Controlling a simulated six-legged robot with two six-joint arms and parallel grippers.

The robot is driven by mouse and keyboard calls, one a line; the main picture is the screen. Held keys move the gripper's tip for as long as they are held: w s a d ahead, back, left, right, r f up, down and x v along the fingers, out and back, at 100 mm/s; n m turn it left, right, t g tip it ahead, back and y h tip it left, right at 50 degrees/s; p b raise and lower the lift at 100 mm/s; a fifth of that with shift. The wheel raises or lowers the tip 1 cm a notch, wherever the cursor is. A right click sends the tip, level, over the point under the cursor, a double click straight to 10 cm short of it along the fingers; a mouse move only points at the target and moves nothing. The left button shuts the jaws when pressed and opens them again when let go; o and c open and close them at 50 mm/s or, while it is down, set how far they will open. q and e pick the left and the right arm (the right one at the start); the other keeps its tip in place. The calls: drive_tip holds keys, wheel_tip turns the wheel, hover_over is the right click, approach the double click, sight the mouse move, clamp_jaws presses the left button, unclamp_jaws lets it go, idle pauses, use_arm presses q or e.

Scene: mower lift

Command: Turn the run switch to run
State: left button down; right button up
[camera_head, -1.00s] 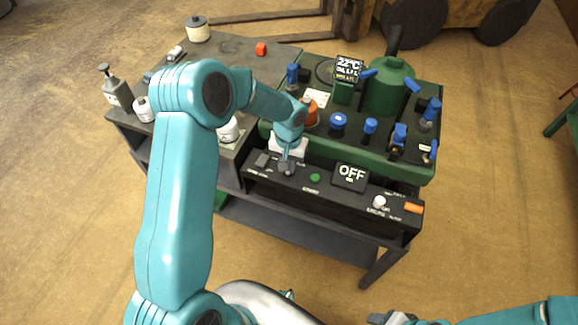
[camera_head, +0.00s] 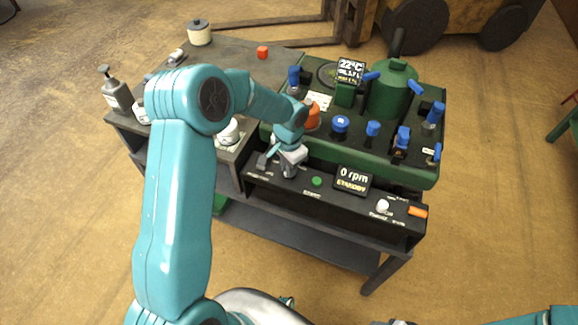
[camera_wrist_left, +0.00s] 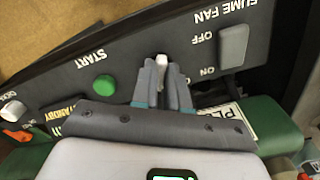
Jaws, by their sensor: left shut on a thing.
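The run switch (camera_wrist_left: 162,62) is a small pale lever on the dark front panel (camera_head: 335,196). Only its tip shows in the left wrist view, between the finger ends. My left gripper (camera_wrist_left: 163,80) is shut on it; in the head view the gripper (camera_head: 289,170) hides the switch. The display (camera_head: 353,180) on the panel reads "0 rpm STANDBY". My right gripper (camera_head: 396,322) shows only as a sliver at the bottom edge, and its jaws cannot be made out.
A green START button (camera_head: 317,182) lies right of the switch. A grey fume fan rocker (camera_wrist_left: 233,46) is on its other side. A white knob (camera_head: 383,206) and an orange part (camera_head: 417,211) are at the panel's right. Blue-handled fittings stand on the green machine (camera_head: 345,148) behind.

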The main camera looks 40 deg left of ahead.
use_arm(q)
drive_tip(key=shift+w, duration=0.1)
idle(0.3)
drive_tip(key=c, duration=1.1)
unclamp_jaws()
drive_tip(key=shift+c, duration=0.2)
wheel_tip(320, 180, up, 16)
drive_tip(key=shift+r, duration=0.2)
drive_tip(key=shift+s, duration=0.2)
